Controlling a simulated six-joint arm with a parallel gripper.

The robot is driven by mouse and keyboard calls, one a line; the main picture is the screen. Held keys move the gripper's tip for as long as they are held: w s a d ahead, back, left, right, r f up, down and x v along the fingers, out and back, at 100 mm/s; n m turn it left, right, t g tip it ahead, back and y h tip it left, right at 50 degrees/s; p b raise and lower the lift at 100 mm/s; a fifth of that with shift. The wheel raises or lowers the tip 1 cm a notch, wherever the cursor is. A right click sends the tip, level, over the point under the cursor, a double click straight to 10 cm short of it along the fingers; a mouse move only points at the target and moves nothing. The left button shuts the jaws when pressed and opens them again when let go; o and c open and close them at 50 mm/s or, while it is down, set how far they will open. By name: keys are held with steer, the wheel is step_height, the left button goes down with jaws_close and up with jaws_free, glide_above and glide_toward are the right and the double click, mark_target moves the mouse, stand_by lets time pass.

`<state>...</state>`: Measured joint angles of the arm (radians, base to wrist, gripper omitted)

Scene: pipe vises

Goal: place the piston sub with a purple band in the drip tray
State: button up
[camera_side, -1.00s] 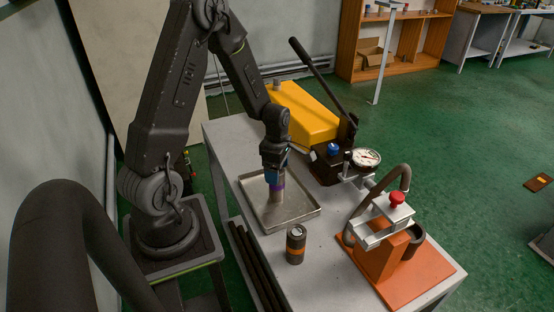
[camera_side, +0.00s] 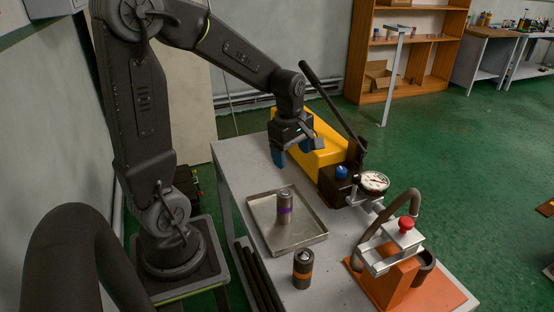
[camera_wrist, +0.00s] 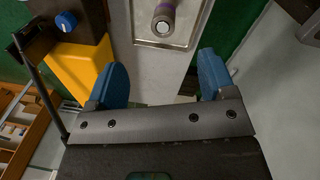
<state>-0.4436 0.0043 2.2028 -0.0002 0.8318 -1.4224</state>
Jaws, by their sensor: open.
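The piston sub with a purple band (camera_side: 284,208) is a grey cylinder standing upright inside the drip tray (camera_side: 314,237). The drip tray is a shallow metal pan on the bench.
A yellow pump (camera_side: 318,148) with a long black lever and a gauge (camera_side: 374,181) stands behind. An orange vise (camera_side: 390,285) is at the right. Dark pipes (camera_side: 260,280) lie at the left.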

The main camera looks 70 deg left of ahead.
steer(key=s+d+r+m+t, duration=0.2)
steer(key=s+d+r+m, duration=0.2)
steer(key=d+m, duration=0.3)
steer(key=s+d+r+m+t, duration=0.2)
steer(key=s+d+r+m, duration=0.3)
steer(key=m, duration=0.9)
steer(key=shift+s+d+t+h, duration=0.3)
steer(key=shift+s+d, duration=0.6)
steer(key=shift+d, duration=0.25)
